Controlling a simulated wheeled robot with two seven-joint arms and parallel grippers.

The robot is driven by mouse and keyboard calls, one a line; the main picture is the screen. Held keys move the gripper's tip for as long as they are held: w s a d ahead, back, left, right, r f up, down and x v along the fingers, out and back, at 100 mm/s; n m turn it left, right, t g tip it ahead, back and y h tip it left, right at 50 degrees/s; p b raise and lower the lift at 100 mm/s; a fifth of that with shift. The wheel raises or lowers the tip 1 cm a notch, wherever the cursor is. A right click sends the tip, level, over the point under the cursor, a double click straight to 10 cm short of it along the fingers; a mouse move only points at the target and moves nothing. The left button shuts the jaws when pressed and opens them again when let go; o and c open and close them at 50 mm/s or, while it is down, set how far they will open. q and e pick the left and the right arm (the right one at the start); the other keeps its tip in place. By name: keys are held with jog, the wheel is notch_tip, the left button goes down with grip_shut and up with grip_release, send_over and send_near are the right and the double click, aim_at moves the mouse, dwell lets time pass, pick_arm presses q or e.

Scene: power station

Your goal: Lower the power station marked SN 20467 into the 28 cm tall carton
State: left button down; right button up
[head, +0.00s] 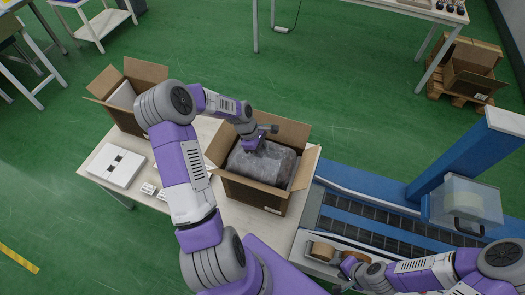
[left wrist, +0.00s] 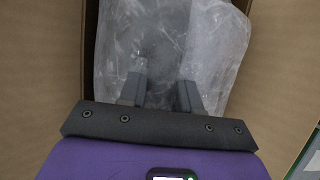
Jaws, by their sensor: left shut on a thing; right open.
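An open brown carton (head: 248,194) stands on the table with its flaps spread. A dark grey power station wrapped in clear plastic (head: 272,166) is inside its walls; I cannot tell whether it touches the bottom. My left gripper (head: 251,146) reaches down from above and is shut on the top of the wrapped station. In the left wrist view the fingers (left wrist: 160,92) press into the crinkled plastic (left wrist: 222,50), with cardboard walls on both sides. No serial number or height mark is readable. My right gripper (head: 350,266) is open at the lower right, beside a tape roll.
A second open carton (head: 122,119) with a pale thing inside stands at the table's left end. A flat white box (head: 116,166) and small white items lie before it. A blue conveyor (head: 385,222) with a tape roll (head: 322,250) adjoins on the right.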

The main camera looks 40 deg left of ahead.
pick_arm(q)
jog(key=shift+w+f+b, duration=0.15)
jog(key=shift+f+b, duration=3.5)
jog(key=shift+f, duration=1.45)
pick_arm(e)
jog(key=shift+f, duration=3.85)
pick_arm(q)
jog(key=c, duration=0.7)
grip_release()
jog(key=shift+s+f, duration=0.2)
jog(key=shift+s, duration=0.05)
notch_tip(320, 180, up, 22)
jog(key=p, duration=1.7)
jog(key=shift+r, duration=0.1)
pick_arm(e)
notch_tip(320, 180, up, 17)
pick_arm(q)
jog(key=shift+r, duration=0.1)
pick_arm(e)
jog(key=shift+r, duration=0.1)
